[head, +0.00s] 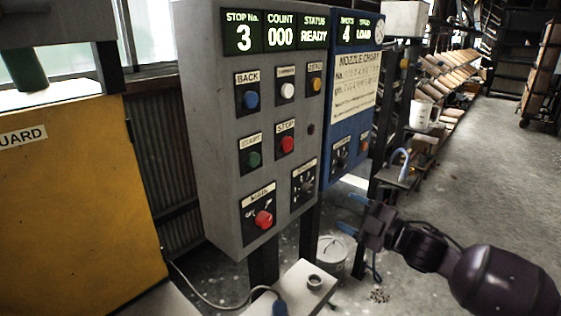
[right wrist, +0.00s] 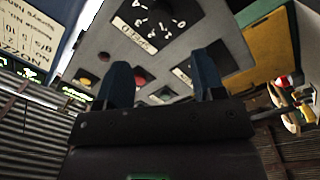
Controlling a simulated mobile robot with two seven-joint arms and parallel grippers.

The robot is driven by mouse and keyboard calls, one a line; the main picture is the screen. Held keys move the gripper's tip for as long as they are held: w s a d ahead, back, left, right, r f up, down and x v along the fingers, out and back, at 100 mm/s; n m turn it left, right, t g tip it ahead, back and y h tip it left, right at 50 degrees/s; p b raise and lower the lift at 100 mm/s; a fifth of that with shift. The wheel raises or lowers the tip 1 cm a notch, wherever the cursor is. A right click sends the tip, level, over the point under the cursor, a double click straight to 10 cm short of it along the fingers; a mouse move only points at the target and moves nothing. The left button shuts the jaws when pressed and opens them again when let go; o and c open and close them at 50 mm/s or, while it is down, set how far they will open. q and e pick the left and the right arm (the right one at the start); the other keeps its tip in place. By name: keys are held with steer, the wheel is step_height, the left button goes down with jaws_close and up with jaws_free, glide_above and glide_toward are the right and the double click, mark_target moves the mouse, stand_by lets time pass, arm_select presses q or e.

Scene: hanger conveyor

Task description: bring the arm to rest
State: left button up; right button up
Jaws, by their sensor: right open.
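My right gripper (head: 352,214) is at the lower right of the head view, its arm coming in from the right. Its two blue fingers are apart with nothing between them. It is in front of the lower edge of the blue panel box, apart from the controls. In the right wrist view the open fingers (right wrist: 160,85) point toward the grey control panel (right wrist: 210,30), which has a rotary dial (right wrist: 157,22) above them. My left gripper is not in view.
The grey control box (head: 222,150) carries buttons and a display reading stop 3, count 000, READY. The blue box (head: 343,125) stands beside it. A yellow guard (head: 75,200) is at left. A white bucket (head: 332,257) stands below. Open floor (head: 490,180) lies at right.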

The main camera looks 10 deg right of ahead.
steer(key=s+f+m+g+h, duration=0.2)
steer(key=s+f+m+h, duration=0.3)
steer(key=s+f, duration=0.9)
steer(key=s+d+f+m+g+h, duration=0.1)
steer(key=s+f+m+h, duration=0.5)
steer(key=s+f+m, duration=0.6)
steer(key=s+f, duration=0.3)
steer(key=f, duration=0.1)
steer(key=shift+s+d+g, duration=0.15)
steer(key=shift+s+g, duration=0.05)
steer(key=shift+g, duration=0.2)
steer(key=shift+c, duration=0.2)
